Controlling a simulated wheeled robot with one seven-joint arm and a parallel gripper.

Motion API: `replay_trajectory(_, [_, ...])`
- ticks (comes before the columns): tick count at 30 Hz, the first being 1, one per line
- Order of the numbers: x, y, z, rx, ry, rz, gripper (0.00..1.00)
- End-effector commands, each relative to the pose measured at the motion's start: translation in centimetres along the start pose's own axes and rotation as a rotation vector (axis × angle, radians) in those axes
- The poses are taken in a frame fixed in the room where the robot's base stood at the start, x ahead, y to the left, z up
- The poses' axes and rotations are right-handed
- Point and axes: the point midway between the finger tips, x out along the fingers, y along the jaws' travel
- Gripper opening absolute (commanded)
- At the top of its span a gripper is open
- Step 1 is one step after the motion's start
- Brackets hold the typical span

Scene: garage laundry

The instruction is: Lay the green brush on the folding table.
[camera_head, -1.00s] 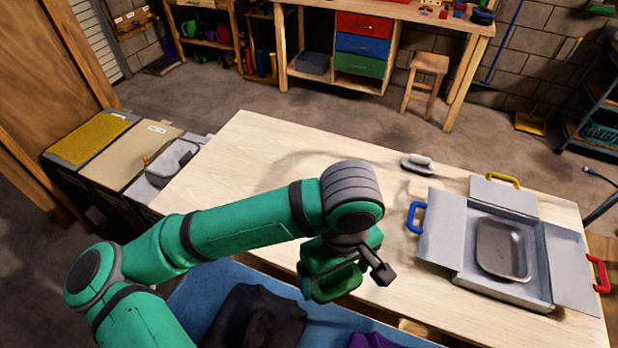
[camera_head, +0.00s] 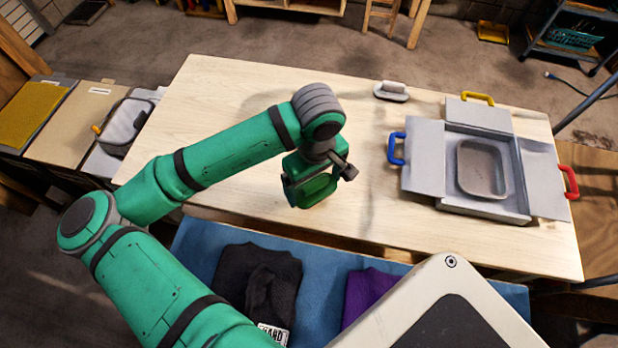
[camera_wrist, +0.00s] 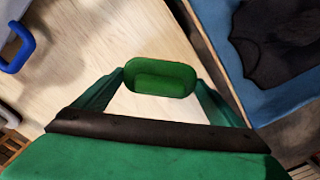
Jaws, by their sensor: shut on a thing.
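The green brush (camera_wrist: 160,77) is between the fingertips of my gripper (camera_wrist: 158,80) in the wrist view. Its rounded, oblong green face shows, and the gripper is shut on it. In the head view my gripper (camera_head: 312,188) is above the near part of the folding table (camera_head: 230,110), close to its front edge. The arm hides much of the brush there. The wrist view shows the pale wooden tabletop (camera_wrist: 95,45) below and beyond the brush, which appears held above it.
A grey open box (camera_head: 482,207) with coloured handles stands on the table's right. A grey handled object (camera_head: 391,91) lies near the back edge. A blue surface (camera_head: 325,285) with dark clothing (camera_head: 255,275) and purple cloth (camera_head: 368,290) lies in front. The table's left and middle are clear.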

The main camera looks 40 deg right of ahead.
Motion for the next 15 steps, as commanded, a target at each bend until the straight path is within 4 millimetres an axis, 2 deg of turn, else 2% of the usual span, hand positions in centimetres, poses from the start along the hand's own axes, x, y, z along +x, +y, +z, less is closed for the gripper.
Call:
replay_trajectory(8, [1.9, 0.7, -0.5, 0.004, -0.001, 0.001, 0.72])
replay_trajectory(15, [4.9, 0.6, -0.7, -0.001, -0.002, 0.000, 0.72])
